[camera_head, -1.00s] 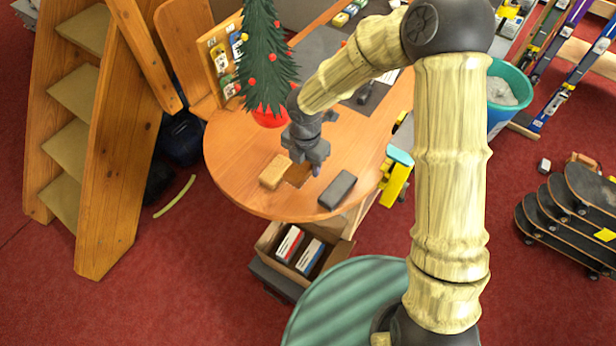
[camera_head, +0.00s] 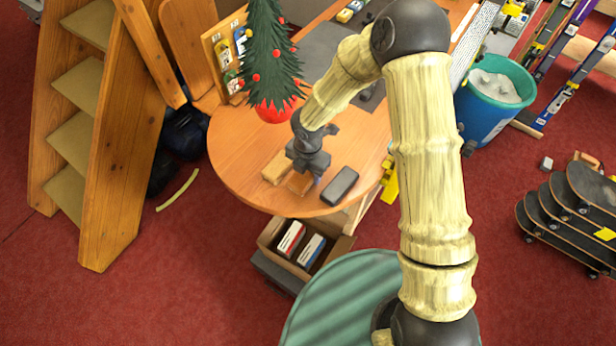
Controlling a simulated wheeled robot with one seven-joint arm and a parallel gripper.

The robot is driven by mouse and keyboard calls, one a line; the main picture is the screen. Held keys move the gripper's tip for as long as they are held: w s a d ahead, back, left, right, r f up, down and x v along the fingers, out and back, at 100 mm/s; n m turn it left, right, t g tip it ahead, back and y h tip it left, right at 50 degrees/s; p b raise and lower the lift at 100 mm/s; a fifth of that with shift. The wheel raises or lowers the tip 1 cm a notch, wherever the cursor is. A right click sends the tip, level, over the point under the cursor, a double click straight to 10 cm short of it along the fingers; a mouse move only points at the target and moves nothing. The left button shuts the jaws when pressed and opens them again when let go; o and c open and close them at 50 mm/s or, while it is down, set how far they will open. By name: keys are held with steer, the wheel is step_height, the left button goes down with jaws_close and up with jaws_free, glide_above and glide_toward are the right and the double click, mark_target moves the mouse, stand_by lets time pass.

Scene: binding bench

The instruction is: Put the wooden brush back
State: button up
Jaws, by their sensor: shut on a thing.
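My gripper (camera_head: 308,174) is low over the front part of the round wooden table end, pointing down. It is shut on a small brown block that looks like the wooden brush (camera_head: 299,183), mostly below and left of the jaws. The jaws and wrist hide part of it. I cannot tell whether the brush touches the tabletop. A lighter tan block (camera_head: 276,167) lies close to its left. A dark grey block (camera_head: 340,186) lies to its right, near the table edge.
A small Christmas tree (camera_head: 268,62) in a red pot stands behind my gripper. An open box (camera_head: 268,240) with packets sits below the table's front edge. A blue-green bin (camera_head: 497,95) stands at right. Bare tabletop (camera_head: 232,150) shows at left.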

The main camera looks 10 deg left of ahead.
mark_target(308, 179)
steer(key=shift+f, duration=0.1)
steer(key=shift+f+p, duration=0.35)
steer(key=shift+f, duration=1.4)
steer(key=shift+f, duration=0.2)
steer(key=o, duration=1)
steer(key=shift+o, duration=0.2)
steer(key=shift+r, duration=0.1)
step_height(308, 179, up, 12)
steer(key=shift+r+b, duration=0.1)
steer(key=shift+b, duration=1)
